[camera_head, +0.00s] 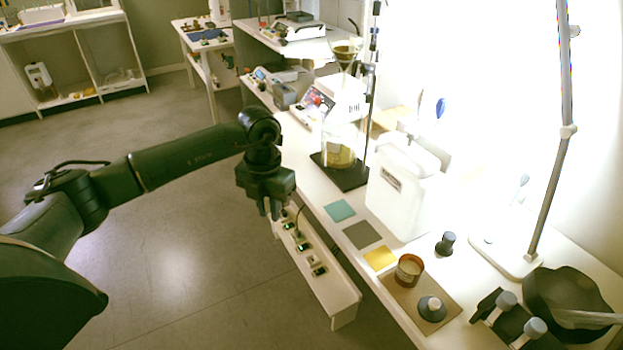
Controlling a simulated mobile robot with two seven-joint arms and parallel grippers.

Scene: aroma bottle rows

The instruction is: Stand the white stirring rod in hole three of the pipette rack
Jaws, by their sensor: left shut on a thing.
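My left gripper (271,208) hangs fingers down in front of the bench's left edge, above or near a low white unit. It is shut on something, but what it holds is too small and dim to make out. I cannot make out the white stirring rod. I cannot pick out the pipette rack with certainty; a dark holder (487,303) with grey-capped pieces stands at the lower right, partly cut off. My right gripper is not in view.
The low white unit (343,300) carries several small dark devices. On the bench stand a white jug (398,190), a flask stand (352,180), an amber jar (408,271), a dark grey stopper-like piece (431,309), a lamp (545,215) and a dark bowl (560,290). Coloured squares lie flat.

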